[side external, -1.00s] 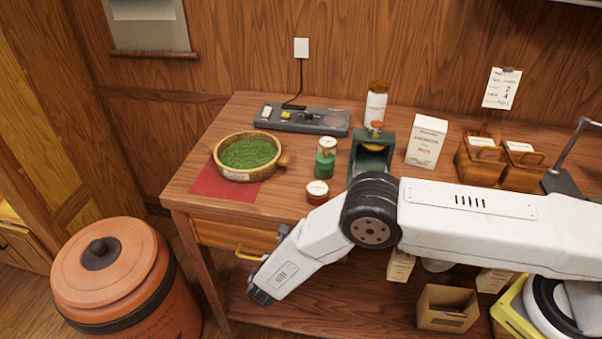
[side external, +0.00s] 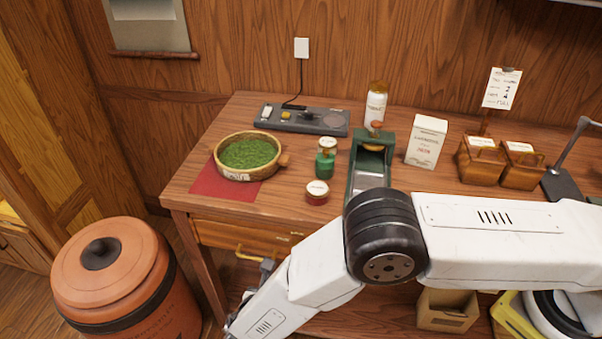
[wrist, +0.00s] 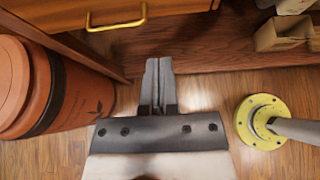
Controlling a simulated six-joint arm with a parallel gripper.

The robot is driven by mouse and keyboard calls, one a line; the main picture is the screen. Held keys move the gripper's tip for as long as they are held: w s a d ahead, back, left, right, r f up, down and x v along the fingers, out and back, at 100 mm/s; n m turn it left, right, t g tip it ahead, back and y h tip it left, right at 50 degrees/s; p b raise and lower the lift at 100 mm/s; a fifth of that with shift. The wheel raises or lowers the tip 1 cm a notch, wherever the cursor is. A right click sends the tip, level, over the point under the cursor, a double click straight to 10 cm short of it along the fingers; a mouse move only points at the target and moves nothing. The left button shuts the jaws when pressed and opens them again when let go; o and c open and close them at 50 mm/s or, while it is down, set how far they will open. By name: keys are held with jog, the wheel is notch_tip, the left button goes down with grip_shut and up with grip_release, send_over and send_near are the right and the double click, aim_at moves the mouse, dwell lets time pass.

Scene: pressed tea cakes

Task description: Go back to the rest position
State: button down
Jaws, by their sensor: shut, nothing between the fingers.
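My gripper (wrist: 158,75) shows in the wrist view with its two fingers pressed together and nothing between them. It points down in front of the table, over the wooden floor and lower shelf, with the drawer's brass handle (wrist: 116,20) ahead of it. In the side view my white arm reaches across the front of the table (side external: 225,140), and its wrist end runs down to the bottom edge. The fingers themselves are hidden or out of frame there.
A lidded terracotta bin (side external: 125,275) stands left of the table; it also shows in the wrist view (wrist: 25,90). A bowl of green tea (side external: 248,155), a green press (side external: 368,165), small jars and a white box (side external: 426,142) stand on the table. A yellow round base (wrist: 262,122) is at right.

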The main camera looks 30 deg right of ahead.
jog(key=shift+r, duration=0.1)
jog(key=d+r+m+g+y, duration=0.3)
jog(key=d+r+m+g, duration=0.4)
jog(key=d+r+m, duration=0.6)
jog(key=s+d+r+m+y, duration=0.2)
jog(key=s+d+r+m, duration=0.2)
jog(key=s+d+m, duration=0.2)
jog(key=s+d+r+m+t+y, duration=0.1)
jog(key=s+d+r+m+y, duration=0.2)
jog(key=s+d+m, duration=0.3)
jog(key=d+r+m, duration=0.1)
jog(key=d+m, duration=0.1)
jog(key=d, duration=0.2)
jog(key=shift+r, duration=0.3)
